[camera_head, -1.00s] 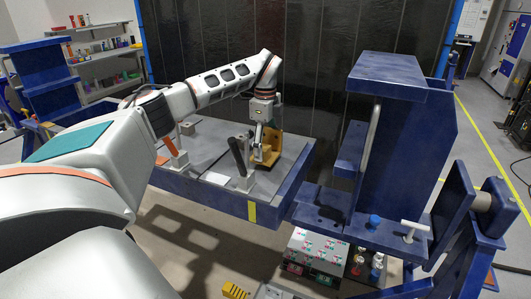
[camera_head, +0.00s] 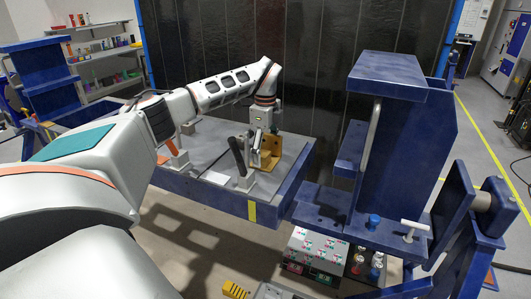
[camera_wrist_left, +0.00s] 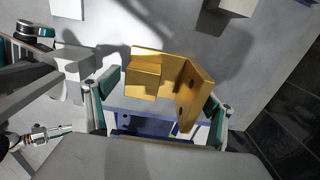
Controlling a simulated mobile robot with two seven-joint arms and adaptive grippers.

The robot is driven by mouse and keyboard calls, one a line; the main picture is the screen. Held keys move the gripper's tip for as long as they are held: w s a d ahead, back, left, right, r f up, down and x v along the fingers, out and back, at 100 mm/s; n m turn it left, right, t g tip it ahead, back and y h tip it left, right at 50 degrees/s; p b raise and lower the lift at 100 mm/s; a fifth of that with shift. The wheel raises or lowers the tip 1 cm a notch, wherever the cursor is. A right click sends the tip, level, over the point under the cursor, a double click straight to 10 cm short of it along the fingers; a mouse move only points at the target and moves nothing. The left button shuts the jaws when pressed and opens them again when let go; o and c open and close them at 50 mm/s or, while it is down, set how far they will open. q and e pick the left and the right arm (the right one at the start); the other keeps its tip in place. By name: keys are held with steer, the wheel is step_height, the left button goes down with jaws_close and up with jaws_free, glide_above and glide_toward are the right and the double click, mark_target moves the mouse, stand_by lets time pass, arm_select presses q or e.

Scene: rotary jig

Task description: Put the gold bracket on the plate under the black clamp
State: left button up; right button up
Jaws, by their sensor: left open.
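The gold bracket (camera_head: 271,151) stands on the grey plate (camera_head: 212,144) in the blue frame, just right of the black clamp (camera_head: 238,156). My left gripper (camera_head: 257,157) is open and low at the bracket. In the left wrist view the bracket (camera_wrist_left: 192,97) lies between the two spread fingers of my left gripper (camera_wrist_left: 160,96), with a visible gap on the left side. The clamp's grey arm (camera_wrist_left: 45,86) shows at the left of that view. Whether a finger touches the bracket I cannot tell. My right gripper is not in view.
An orange-handled clamp (camera_head: 173,151) stands further left on the plate. A white piece (camera_head: 216,178) lies at the plate's near side. A tall blue post (camera_head: 402,140) rises to the right. The plate behind the bracket looks clear.

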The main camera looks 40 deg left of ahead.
arm_select(q)
step_height(320, 180, up, 12)
stand_by(0.4)
stand_by(0.5)
